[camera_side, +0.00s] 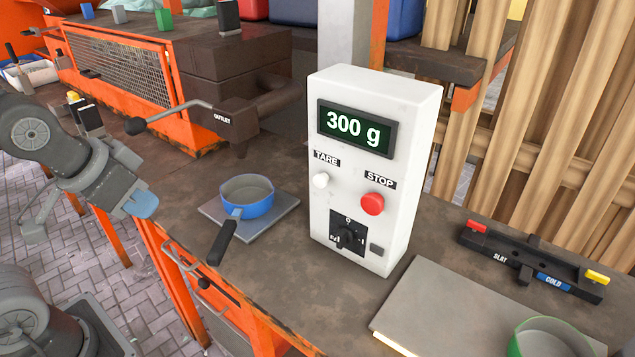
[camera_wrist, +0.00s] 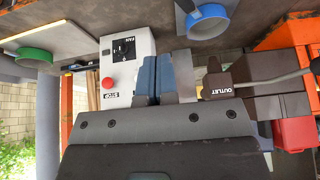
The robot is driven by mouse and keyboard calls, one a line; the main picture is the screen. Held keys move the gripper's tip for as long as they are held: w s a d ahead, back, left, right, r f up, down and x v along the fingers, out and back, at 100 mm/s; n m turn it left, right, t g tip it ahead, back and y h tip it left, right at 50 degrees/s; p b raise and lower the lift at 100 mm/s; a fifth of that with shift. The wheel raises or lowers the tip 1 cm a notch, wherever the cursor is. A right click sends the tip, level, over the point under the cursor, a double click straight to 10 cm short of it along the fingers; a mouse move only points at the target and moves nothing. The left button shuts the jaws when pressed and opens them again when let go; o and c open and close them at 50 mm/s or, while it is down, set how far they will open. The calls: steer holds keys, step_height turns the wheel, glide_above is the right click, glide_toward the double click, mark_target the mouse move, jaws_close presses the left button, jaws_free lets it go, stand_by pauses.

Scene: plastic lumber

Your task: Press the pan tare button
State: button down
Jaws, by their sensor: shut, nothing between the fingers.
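A white control box (camera_side: 398,170) stands upright on the bench, its display (camera_side: 354,128) reading "300 g". The white TARE button (camera_side: 321,180) is at the left of its face, with the red STOP button (camera_side: 373,204) to its right. My gripper (camera_side: 144,205) is shut and empty at the left, well apart from the box. In the wrist view, which is upside down, the blue fingertips (camera_wrist: 155,76) overlap the box's edge and TARE is hidden. A blue pan (camera_side: 262,208) rests on a grey plate (camera_side: 282,212) between my gripper and the box.
A dark OUTLET arm with a grey handle (camera_side: 180,109) sticks out behind the pan. The pan's black handle (camera_side: 222,242) points toward the bench front. A rotary knob (camera_side: 347,237) is low on the box.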

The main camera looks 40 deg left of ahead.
mark_target(322, 180)
steer(key=w+d+f+m+t, duration=0.1)
steer(key=w+d+f+m, duration=0.2)
steer(key=w, duration=0.4)
steer(key=w+d+f+m+t+h, duration=0.1)
steer(key=w+d+f+m+t, duration=0.1)
steer(key=w+d+f+m, duration=0.2)
steer(key=w+d+m, duration=0.1)
steer(key=w+d, duration=0.1)
steer(key=d, duration=0.1)
steer(key=shift+w+f+m, duration=0.25)
steer(key=shift+w+m, duration=0.05)
steer(key=shift+w, duration=0.1)
steer(key=shift+d, duration=0.1)
steer(key=w, duration=0.8)
steer(key=shift+w, duration=0.4)
steer(key=shift+w, duration=0.15)
stand_by(1.1)
steer(key=shift+w, duration=0.25)
